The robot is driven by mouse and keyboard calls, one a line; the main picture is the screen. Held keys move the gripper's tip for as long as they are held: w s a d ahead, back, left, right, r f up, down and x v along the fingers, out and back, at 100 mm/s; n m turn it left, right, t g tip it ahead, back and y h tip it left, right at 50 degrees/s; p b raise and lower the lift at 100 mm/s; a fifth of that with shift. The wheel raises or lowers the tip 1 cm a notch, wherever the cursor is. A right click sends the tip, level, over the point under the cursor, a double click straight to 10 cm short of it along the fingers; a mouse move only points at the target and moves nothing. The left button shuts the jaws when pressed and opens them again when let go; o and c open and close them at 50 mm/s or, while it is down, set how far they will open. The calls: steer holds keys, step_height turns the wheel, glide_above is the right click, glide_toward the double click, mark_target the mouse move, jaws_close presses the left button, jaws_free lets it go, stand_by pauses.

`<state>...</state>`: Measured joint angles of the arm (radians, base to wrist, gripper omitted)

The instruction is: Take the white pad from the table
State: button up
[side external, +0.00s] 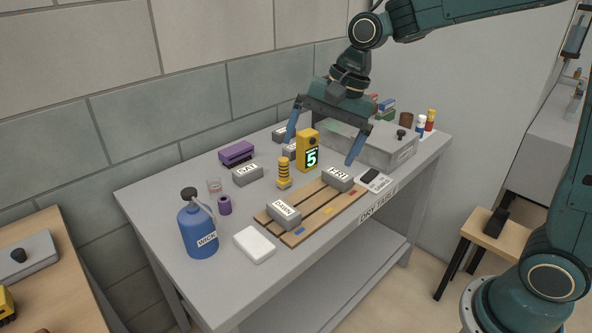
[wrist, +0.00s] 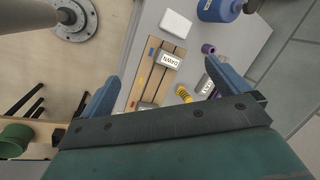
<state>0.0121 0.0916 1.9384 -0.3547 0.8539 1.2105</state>
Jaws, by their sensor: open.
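The white pad (side external: 254,244) lies flat on the grey table (side external: 150,209) near its front edge, just right of the blue bottle (side external: 198,228) and left of the wooden slatted board (side external: 318,211). In the wrist view the white pad (wrist: 175,23) shows at the top, far ahead of the fingers. My gripper (side external: 322,146) is open and empty, high above the back right part of the table, well away from the pad. In the wrist view my gripper (wrist: 158,88) has its two blue fingers spread wide with nothing between them.
The board carries grey labelled bricks (side external: 284,214). A yellow device showing 5 (side external: 308,151), a yellow ribbed post (side external: 284,173), a purple spool (side external: 224,205), a glass (side external: 214,186) and a purple stapler-like object (side external: 237,153) stand around it. A grey lidded box (side external: 381,149) is at the right.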

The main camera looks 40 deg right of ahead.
steer(key=w+a+f+m+g+y, duration=0.2)
steer(key=w+a+f+m, duration=0.2)
steer(key=w+f+m, duration=0.3)
steer(key=w+f, duration=0.4)
steer(key=f, duration=0.2)
steer(key=shift+w+f+m, duration=0.25)
steer(key=shift+f+m, duration=0.1)
steer(key=shift+m, duration=0.05)
glide_above(253, 241)
steer(key=d, duration=0.3)
steer(key=shift+a+f, duration=0.15)
steer(key=shift+f, duration=3.8)
steer(key=shift+f, duration=0.1)
steer(key=shift+x, duration=2.5)
steer(key=shift+s+a, duration=0.1)
steer(key=shift+s, duration=0.05)
steer(key=shift+c, duration=0.2)
steer(key=c, duration=0.7)
